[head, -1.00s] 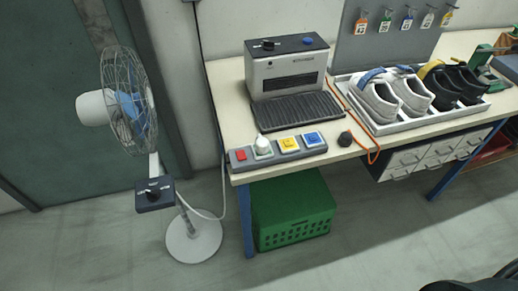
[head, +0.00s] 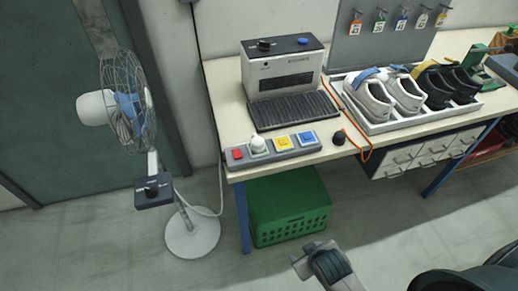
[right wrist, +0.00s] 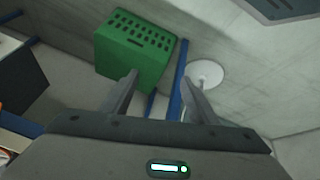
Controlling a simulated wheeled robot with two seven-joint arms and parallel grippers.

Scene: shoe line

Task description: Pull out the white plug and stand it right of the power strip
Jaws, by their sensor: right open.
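The white plug (head: 258,144) stands upright in the grey power strip (head: 273,155) at the bench's front left corner. The strip also has a red switch at its left end and a yellow and a blue piece to the right of the plug. My right gripper (head: 305,257) is at the bottom of the head view, below and in front of the bench, well apart from the plug. In the right wrist view its two fingers (right wrist: 160,90) are spread and empty. My left gripper is not in view.
A black knob-like object (head: 339,138) and an orange cord lie right of the strip, with a small bare patch between. A grey machine (head: 284,78) stands behind. A shoe tray (head: 400,124) is farther right. A green crate (head: 290,230) sits below; a fan (head: 193,237) stands left.

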